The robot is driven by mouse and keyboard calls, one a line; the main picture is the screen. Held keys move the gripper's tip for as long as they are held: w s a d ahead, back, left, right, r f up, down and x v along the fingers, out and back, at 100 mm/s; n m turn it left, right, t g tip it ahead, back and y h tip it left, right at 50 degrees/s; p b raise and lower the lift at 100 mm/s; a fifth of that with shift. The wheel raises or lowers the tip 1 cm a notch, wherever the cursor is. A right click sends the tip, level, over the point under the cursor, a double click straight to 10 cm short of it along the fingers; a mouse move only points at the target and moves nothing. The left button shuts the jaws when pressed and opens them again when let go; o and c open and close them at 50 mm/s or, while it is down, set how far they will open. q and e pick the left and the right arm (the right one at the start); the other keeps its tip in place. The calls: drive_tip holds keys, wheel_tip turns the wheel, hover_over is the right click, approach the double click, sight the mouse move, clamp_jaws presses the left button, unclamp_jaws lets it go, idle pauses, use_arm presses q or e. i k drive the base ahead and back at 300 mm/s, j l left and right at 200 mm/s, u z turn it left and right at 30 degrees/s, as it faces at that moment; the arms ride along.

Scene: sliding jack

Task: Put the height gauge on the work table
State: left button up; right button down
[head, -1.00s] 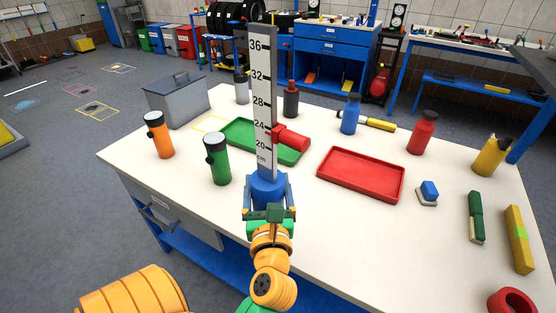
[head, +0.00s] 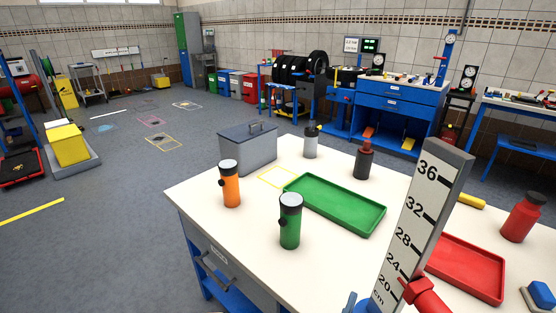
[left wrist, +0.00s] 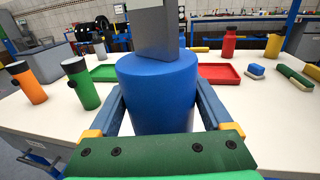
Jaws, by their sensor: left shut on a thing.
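The height gauge (head: 418,225) is a tall grey post with a white scale strip, a red slider and a round blue base. In the head view it leans to the right at the lower right, in front of the work table (head: 330,262), and its base is mostly cut off. In the left wrist view the blue base (left wrist: 157,88) fills the middle. My left gripper (left wrist: 160,108) is shut around that base, one blue finger on each side. The base's underside is hidden, so I cannot tell its clearance from the table. My right gripper is not in view.
On the table stand a grey case (head: 248,148), an orange flashlight (head: 230,184), a green flashlight (head: 290,220), dark and grey bottles, a green tray (head: 335,204) and a red tray (head: 468,268). A yellow outlined square (head: 280,177) beside the case looks empty.

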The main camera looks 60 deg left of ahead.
sight(284, 176)
drive_tip(key=k+j+z, duration=0.1)
drive_tip(key=j, duration=0.35)
drive_tip(key=k+j+z, duration=0.15)
drive_tip(key=j, duration=0.25)
drive_tip(key=k+j+z, duration=0.1)
drive_tip(key=j, duration=0.35)
drive_tip(key=k+j+z, duration=0.15)
drive_tip(key=j, duration=0.25)
drive_tip(key=k+j+z, duration=0.1)
drive_tip(key=j, duration=0.25)
drive_tip(key=k+j+z, duration=0.15)
drive_tip(key=j, duration=0.25)
drive_tip(key=k, duration=0.05)
